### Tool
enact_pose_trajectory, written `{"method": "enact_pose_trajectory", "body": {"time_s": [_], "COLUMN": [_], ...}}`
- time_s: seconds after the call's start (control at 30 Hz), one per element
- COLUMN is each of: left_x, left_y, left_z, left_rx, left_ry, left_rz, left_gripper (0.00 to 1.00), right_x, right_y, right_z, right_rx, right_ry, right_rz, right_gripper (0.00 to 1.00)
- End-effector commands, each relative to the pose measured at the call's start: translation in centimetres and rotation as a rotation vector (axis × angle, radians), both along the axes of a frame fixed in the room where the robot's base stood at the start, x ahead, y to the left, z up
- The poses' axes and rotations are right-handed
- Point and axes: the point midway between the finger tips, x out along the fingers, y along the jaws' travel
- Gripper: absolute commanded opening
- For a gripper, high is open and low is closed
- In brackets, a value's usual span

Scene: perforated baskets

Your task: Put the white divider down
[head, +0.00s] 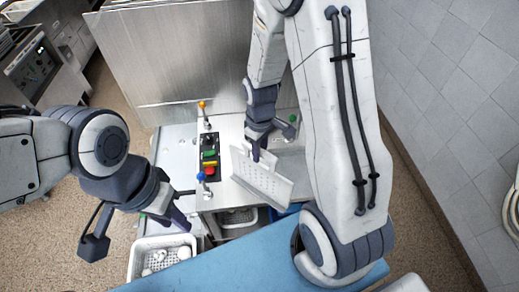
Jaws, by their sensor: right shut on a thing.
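The white divider (262,180) is a flat perforated plate. It is tilted and sits over the steel worktop at the centre of the head view. My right gripper (257,152) is shut on its upper edge. Whether the divider's lower edge touches anything is unclear. My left gripper (186,206) is at the left, with its fingers apart and empty, above and beside a white perforated basket (136,262).
A button panel (208,155) stands left of the divider, between an orange-topped post (202,105) and a blue-topped post (201,178). The near basket holds white items. Another basket (237,217) sits below the worktop edge. A steel panel (175,60) rises behind; a blue surface (230,262) lies in front.

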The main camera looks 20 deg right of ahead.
Motion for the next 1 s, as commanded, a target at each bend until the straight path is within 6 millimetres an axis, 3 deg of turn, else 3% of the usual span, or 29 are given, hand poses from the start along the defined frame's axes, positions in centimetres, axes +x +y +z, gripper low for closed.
{"method": "enact_pose_trajectory", "body": {"time_s": [0.33, 0.37, 0.4, 0.43, 0.77, 1.0], "left_x": [0.0, 0.0, 0.0, 0.0, 0.0, 0.0], "left_y": [0.0, 0.0, 0.0, 0.0, 0.0, 0.0], "left_z": [-0.4, -0.3, -0.3, -0.3, 0.0, -0.4], "left_rx": [0.000, 0.000, 0.000, 0.000, 0.000, 0.000], "left_ry": [0.000, 0.000, 0.000, 0.000, 0.000, 0.000], "left_rz": [0.001, 0.001, 0.001, 0.001, 0.000, 0.001], "left_gripper": [0.35, 0.35, 0.35, 0.35, 0.35, 0.35], "right_x": [0.1, 0.0, 0.0, 0.0, 0.0, 0.2], "right_y": [0.0, 0.0, 0.0, 0.0, 0.0, 0.0], "right_z": [-0.4, -0.3, -0.3, -0.3, 0.0, 3.0], "right_rx": [0.000, 0.000, 0.000, 0.000, 0.000, 0.000], "right_ry": [-0.002, -0.001, -0.001, 0.000, -0.001, -0.008], "right_rz": [0.000, 0.000, 0.000, 0.000, 0.000, 0.000], "right_gripper": [0.00, 0.39, 0.54, 0.57, 0.57, 0.57]}}
